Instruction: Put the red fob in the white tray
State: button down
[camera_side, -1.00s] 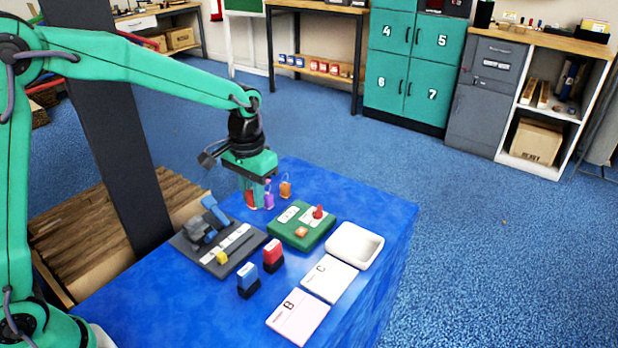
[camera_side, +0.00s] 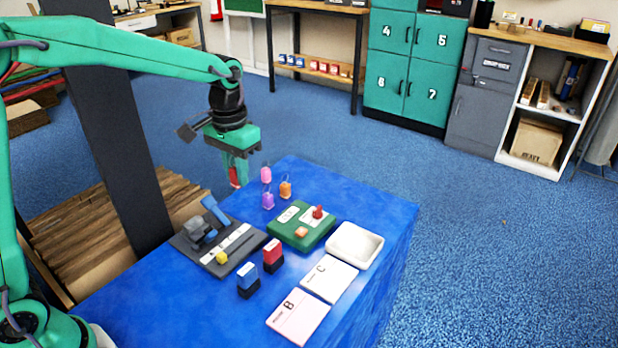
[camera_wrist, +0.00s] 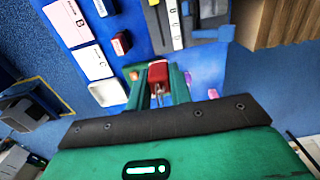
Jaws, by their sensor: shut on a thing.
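My gripper (camera_side: 236,180) is shut on the red fob (camera_side: 234,176) and holds it in the air beyond the far left edge of the blue table. In the wrist view the red fob (camera_wrist: 158,72) sits between the fingers of my gripper (camera_wrist: 165,85). The white tray (camera_side: 351,262) stands on the table's right side, behind card C, and looks empty. It also shows in the wrist view (camera_wrist: 107,93), left of the fob. The tray is well apart from my gripper.
Pink (camera_side: 265,174), purple (camera_side: 268,201) and orange (camera_side: 285,189) fobs stand near the table's far corner. A green board (camera_side: 284,236), a grey fixture (camera_side: 216,258), red (camera_side: 273,253) and blue (camera_side: 247,276) blocks, and cards C (camera_side: 329,279) and B (camera_side: 298,317) occupy the table.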

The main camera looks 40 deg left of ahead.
jog(key=w+d+f, duration=0.2)
jog(key=d, duration=0.6)
jog(key=w+d+f, duration=0.2)
jog(key=d, duration=0.7)
jog(key=w+d+f, duration=0.2)
jog(key=d, duration=0.6)
jog(key=shift+w+d, duration=0.35)
jog(key=shift+w, duration=0.05)
jog(key=shift+a+f, duration=0.1)
jog(key=shift+f, duration=0.05)
send_over(348, 238)
notch_tip(348, 238, down, 7)
jog(key=shift+r, duration=0.1)
jog(key=shift+f, duration=2.05)
jog(key=shift+f, duration=0.2)
jog(key=c, duration=1.3)
grip_release()
jog(key=shift+o, duration=0.2)
jog(key=shift+r, duration=0.2)
